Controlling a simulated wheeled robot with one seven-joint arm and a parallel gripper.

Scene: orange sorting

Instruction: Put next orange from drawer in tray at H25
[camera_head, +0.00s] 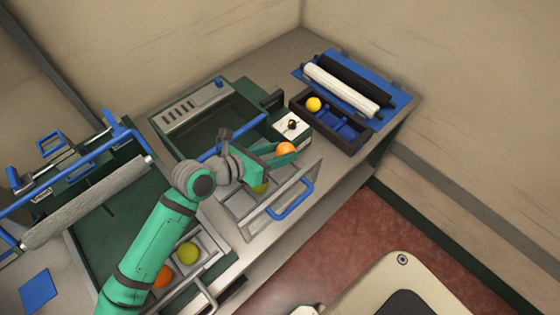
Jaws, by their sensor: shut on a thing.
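My gripper (278,156) is shut on an orange (286,149), held above the front right of the green machine, left of the tray. The tray (366,133) is a dark box with blue compartments at the right end of the counter. A yellow-orange fruit (313,104) sits in its far left compartment. The open drawer (236,209) has a clear front with a blue handle (290,200). A yellow-green fruit (260,188) shows in it below my gripper, partly hidden by my arm. The label H25 cannot be read.
A white box with a dark knob (292,125) stands between the green machine (196,110) and the tray. A blue rack with a white roller (340,90) lies behind the tray. Another fruit holder at lower left has a yellow-green fruit (188,252) and an orange one (161,277).

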